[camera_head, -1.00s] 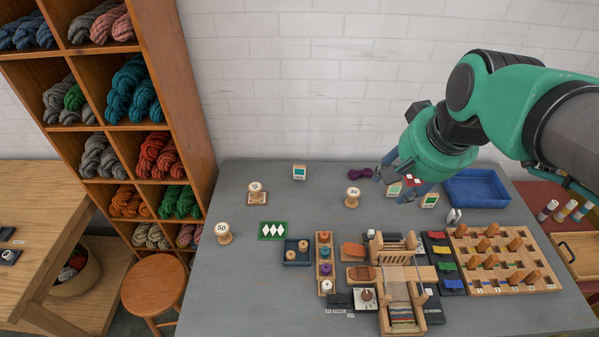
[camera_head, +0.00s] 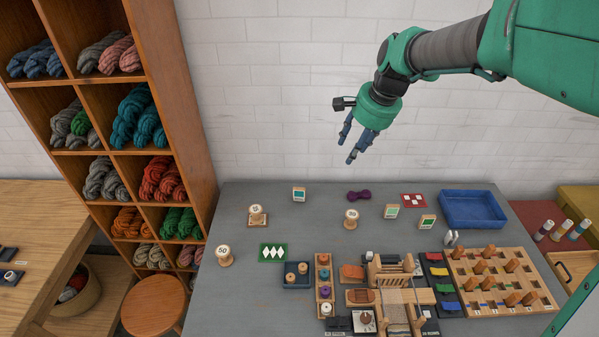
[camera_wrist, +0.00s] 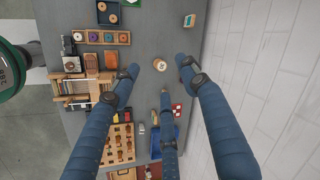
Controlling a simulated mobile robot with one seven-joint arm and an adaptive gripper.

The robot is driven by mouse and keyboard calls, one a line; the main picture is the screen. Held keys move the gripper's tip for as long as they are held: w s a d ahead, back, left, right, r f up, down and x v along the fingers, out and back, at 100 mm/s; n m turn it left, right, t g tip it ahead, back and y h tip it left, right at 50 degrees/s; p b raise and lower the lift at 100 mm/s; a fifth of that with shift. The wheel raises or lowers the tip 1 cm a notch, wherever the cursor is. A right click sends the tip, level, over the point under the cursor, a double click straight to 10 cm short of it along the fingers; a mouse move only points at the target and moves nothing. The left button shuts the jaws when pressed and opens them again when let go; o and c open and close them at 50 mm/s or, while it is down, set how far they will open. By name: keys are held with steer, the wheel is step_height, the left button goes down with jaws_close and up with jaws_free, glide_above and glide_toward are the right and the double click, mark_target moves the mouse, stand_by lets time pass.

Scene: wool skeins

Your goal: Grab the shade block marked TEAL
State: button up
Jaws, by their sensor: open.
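Three small white-fronted blocks with coloured patches stand on the grey table, and their lettering is too small to read. One block (camera_head: 299,194), with a teal-looking patch, stands at the back left. A second block (camera_head: 391,211) and a third block (camera_head: 427,221), with greener patches, stand at the back right. The left block also shows near the top of the wrist view (camera_wrist: 189,20). My gripper (camera_head: 347,148) is open and empty, high above the back of the table between the left block and the right pair. Its three spread fingers show in the wrist view (camera_wrist: 160,72).
Numbered spools (camera_head: 351,218) and a purple dumbbell-shaped thing (camera_head: 358,195) stand near the blocks. A blue tray (camera_head: 473,225) and a red patterned card (camera_head: 413,200) are at the right. A loom (camera_head: 395,300) and pegboard (camera_head: 495,280) fill the front. A white wall rises behind.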

steer(key=w+a+f+m+p, duration=0.2)
steer(key=w+f, duration=0.3)
steer(key=w, duration=0.4)
steer(key=m+g+y+p, duration=0.2)
steer(key=m+g+p, duration=0.15)
steer(key=m, duration=0.55)
glide_above(301, 189)
steer(key=d, duration=0.4)
step_height(301, 189, down, 29)
steer(key=shift+s+d+f+t+p, duration=0.1)
steer(key=shift+d+t+p, duration=0.15)
steer(key=shift+t+p, duration=0.2)
steer(key=shift+x, duration=4.3)
steer(key=shift+a, duration=0.15)
steer(key=shift+x, duration=2.55)
steer(key=shift+s+a, duration=0.1)
steer(key=shift+s, duration=0.1)
